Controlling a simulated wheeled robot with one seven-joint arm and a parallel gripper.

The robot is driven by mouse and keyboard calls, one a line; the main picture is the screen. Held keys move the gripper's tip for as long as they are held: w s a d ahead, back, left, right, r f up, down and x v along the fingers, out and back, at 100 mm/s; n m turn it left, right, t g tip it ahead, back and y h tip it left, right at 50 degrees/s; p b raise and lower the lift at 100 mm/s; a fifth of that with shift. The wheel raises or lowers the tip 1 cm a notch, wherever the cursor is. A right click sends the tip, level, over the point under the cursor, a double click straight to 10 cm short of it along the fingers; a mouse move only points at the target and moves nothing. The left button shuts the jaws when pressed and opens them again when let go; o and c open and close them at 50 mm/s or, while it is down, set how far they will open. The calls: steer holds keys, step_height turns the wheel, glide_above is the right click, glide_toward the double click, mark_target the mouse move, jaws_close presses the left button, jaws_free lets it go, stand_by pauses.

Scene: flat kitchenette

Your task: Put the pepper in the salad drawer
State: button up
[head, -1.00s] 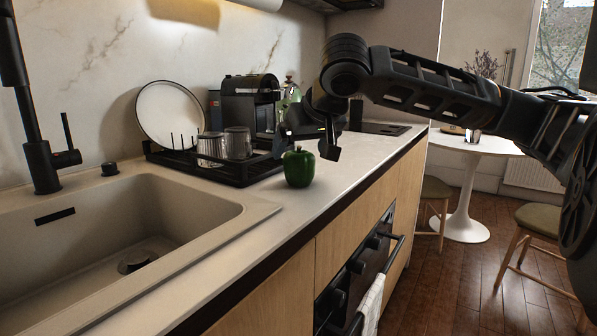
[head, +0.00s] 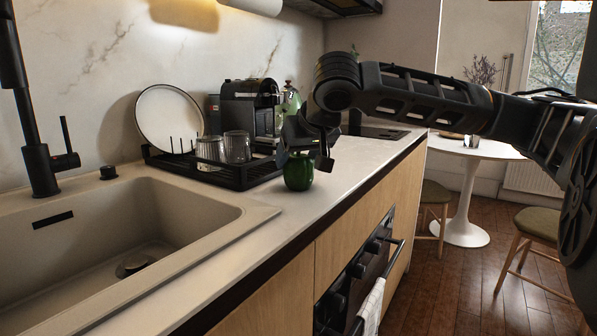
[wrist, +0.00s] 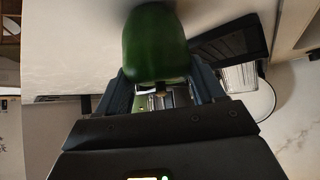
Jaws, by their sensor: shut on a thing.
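The green pepper (head: 298,173) is on the counter near its front edge, just right of the sink. It also fills the upper middle of the wrist view (wrist: 155,45). My gripper (head: 303,152) reaches down over the pepper's top and is shut on it, with a finger at each side in the wrist view. The pepper looks upright. Whether its base touches the counter is hard to tell. No salad drawer shows in either view.
The sink (head: 130,235) is left of the pepper. A black dish rack (head: 240,176) with glasses (head: 237,147) and a plate (head: 168,118) stands close behind it. A coffee machine (head: 250,108) is farther back. The counter to the right (head: 350,165) is mostly clear.

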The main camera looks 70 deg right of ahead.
steer(key=shift+c, duration=1.3)
steer(key=shift+r, duration=0.1)
steer(key=shift+r, duration=0.3)
steer(key=r, duration=0.1)
steer(key=r+p, duration=0.1)
steer(key=r, duration=0.2)
steer(key=shift+s, duration=0.25)
steer(key=s+d+r+p, duration=0.2)
steer(key=s+r, duration=0.4)
steer(key=s, duration=0.5)
